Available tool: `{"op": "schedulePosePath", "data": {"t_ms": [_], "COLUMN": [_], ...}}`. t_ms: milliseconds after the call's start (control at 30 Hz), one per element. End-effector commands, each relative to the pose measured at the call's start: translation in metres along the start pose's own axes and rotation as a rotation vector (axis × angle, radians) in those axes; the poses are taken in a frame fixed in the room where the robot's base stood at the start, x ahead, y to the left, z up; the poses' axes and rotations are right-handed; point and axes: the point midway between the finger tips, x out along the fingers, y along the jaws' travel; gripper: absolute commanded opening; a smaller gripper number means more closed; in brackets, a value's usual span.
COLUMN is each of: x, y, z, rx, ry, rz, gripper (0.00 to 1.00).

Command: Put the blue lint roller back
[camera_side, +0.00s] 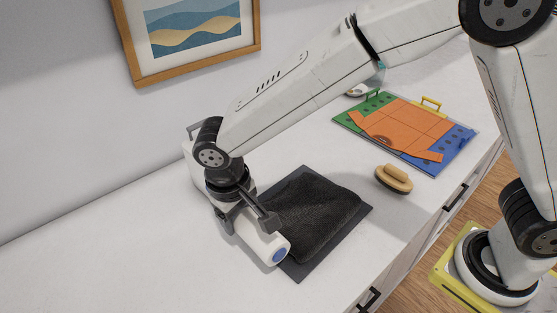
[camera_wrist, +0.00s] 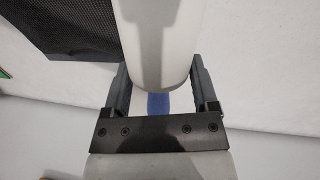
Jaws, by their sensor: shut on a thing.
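The lint roller (camera_side: 260,238) is a white cylinder with a blue end facing the side camera. My gripper (camera_side: 247,222) is shut on it near the counter's left part. In the wrist view the white roll (camera_wrist: 155,40) runs between the two dark fingers of my gripper (camera_wrist: 158,68), with a blue part (camera_wrist: 158,104) showing close to the palm. The roller lies roughly level, close over the counter; I cannot tell whether it touches the counter. My wrist and fingers hide its far end in the side view.
A black mesh piece (camera_side: 318,210) lies on a dark mat (camera_side: 302,271) just right of the roller. A wooden brush (camera_side: 394,179) and a coloured board (camera_side: 455,151) bearing an orange garment (camera_side: 405,123) sit further right. The counter's left part (camera_side: 130,250) is clear beside the wall.

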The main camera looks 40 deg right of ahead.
Motion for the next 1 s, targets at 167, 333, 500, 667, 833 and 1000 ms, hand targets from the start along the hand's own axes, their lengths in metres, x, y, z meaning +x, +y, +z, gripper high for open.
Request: {"op": "schedulePosePath", "data": {"t_ms": [167,333,500,667,833,1000], "x": [0.019,0.036,0.047,0.05,0.051,0.058], "y": [-0.008,-0.015,-0.021,-0.022,-0.022,-0.025], "z": [-0.015,-0.028,-0.038,-0.041,-0.042,-0.047], "rx": [0.0,0.0,0.0,0.0,0.0,0.0], "ry": [-0.002,-0.002,0.0,0.001,0.001,-0.001], "rz": [0.001,0.001,0.0,-0.001,-0.001,0.0], "gripper": [0.21,0.21,0.21,0.21,0.21,0.21]}}
